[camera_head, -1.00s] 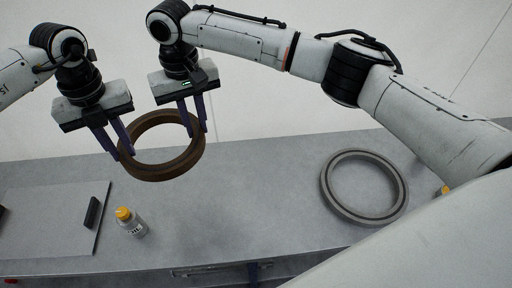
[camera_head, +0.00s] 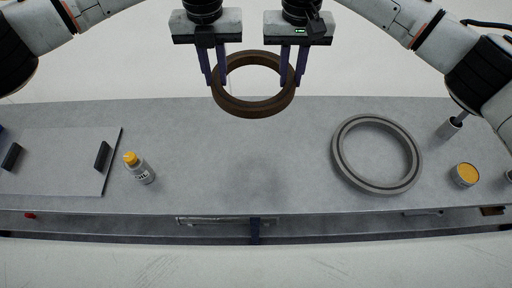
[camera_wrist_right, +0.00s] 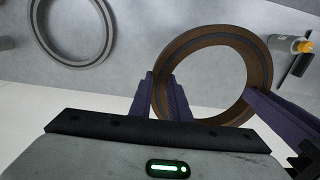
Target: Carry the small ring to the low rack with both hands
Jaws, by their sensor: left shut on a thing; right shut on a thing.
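The small ring (camera_head: 253,107) is brown and hangs in the air above the far part of the grey bench, slightly tilted. My left gripper (camera_head: 215,82) is shut on its left side, and my right gripper (camera_head: 293,84) is shut on its right side. In the right wrist view the ring (camera_wrist_right: 262,62) shows between my right gripper's purple fingers (camera_wrist_right: 160,98) and another purple finger at the right edge. A soft shadow lies on the bench below the ring. I cannot make out the low rack for certain.
A larger grey ring (camera_head: 343,160) lies flat on the bench (camera_head: 220,150) at the right. A yellow-capped bottle (camera_head: 140,168) stands at the left beside a flat plate (camera_head: 60,170) with dark handles. A yellow-topped tin (camera_head: 465,175) stands far right. The bench middle is clear.

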